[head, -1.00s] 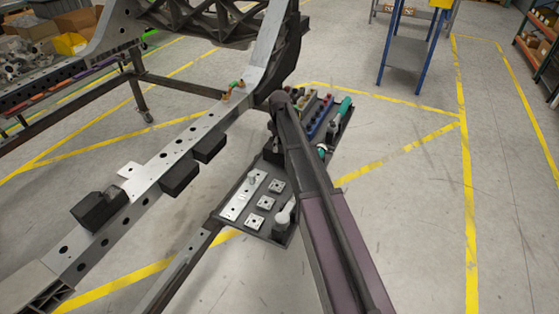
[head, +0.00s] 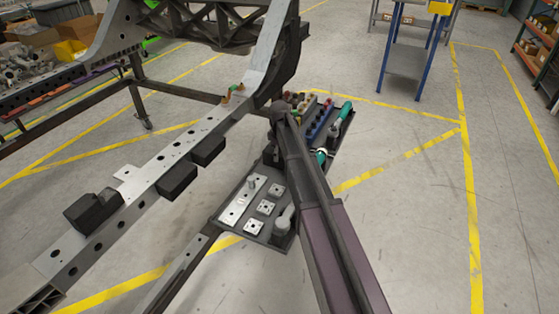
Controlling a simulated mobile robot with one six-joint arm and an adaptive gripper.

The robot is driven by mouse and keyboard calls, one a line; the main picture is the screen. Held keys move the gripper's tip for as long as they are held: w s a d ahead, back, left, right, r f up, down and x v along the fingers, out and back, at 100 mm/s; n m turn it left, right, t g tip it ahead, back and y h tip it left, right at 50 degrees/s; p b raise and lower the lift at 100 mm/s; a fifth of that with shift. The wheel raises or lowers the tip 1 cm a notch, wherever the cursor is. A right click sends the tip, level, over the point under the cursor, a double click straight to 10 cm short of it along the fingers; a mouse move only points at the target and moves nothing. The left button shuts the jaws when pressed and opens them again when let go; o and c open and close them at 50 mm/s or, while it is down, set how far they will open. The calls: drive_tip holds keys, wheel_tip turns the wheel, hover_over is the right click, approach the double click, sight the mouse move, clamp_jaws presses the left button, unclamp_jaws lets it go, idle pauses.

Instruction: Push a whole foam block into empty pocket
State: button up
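Several dark blocks, possibly the foam, sit along the light metal rail (head: 136,201). One block (head: 207,151) is nearest the frame's upright, and another block (head: 177,181) is just left of and below it; both are on the rail's right side. A third dark block (head: 93,211) at the lower left has an uneven, stepped outline. I cannot tell from here which are whole, and no empty pocket can be made out clearly. My arm crosses the tool tray on the right. My gripper cannot be made out clearly; the arm hides much of that area.
A dark tray (head: 231,213) holds metal plates, small square pieces and a teal-handled tool (head: 346,109). A large dark frame (head: 283,72) rises behind the rail. A blue-legged cart (head: 408,60) stands at the back. The floor to the right is clear.

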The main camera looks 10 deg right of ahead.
drive_tip(key=c, duration=0.4)
drive_tip(key=shift+r, duration=0.2)
drive_tip(key=shift+r+p, duration=2.8)
drive_tip(key=shift+p, duration=0.25)
drive_tip(key=shift+r, duration=0.2)
drive_tip(key=shift+f, duration=0.1)
